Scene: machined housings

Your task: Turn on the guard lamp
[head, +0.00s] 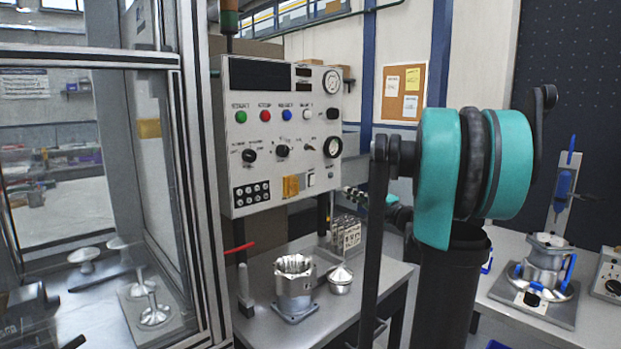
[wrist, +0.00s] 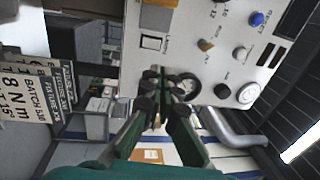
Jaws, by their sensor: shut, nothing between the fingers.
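A grey control panel (head: 285,130) carries coloured buttons, knobs and gauges; its labels are too small to read. A white rocker switch (head: 310,179) in a dark frame sits low on its right side, beside a yellow plate (head: 291,186). The rocker also shows in the wrist view (wrist: 153,42). I cannot tell which control belongs to the guard lamp, or whether any lamp is lit. My gripper (head: 349,192) is shut and empty just right of the panel's lower right edge. In the wrist view its fingertips (wrist: 157,76) appear just below the rocker, apparently apart from it.
A glazed guard enclosure (head: 190,180) stands left of the panel. A metal bench below holds a machined housing (head: 295,288) and a smaller part (head: 340,279). A sign holder (head: 346,232) stands behind them. Another bench on the right holds a fixture (head: 546,262).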

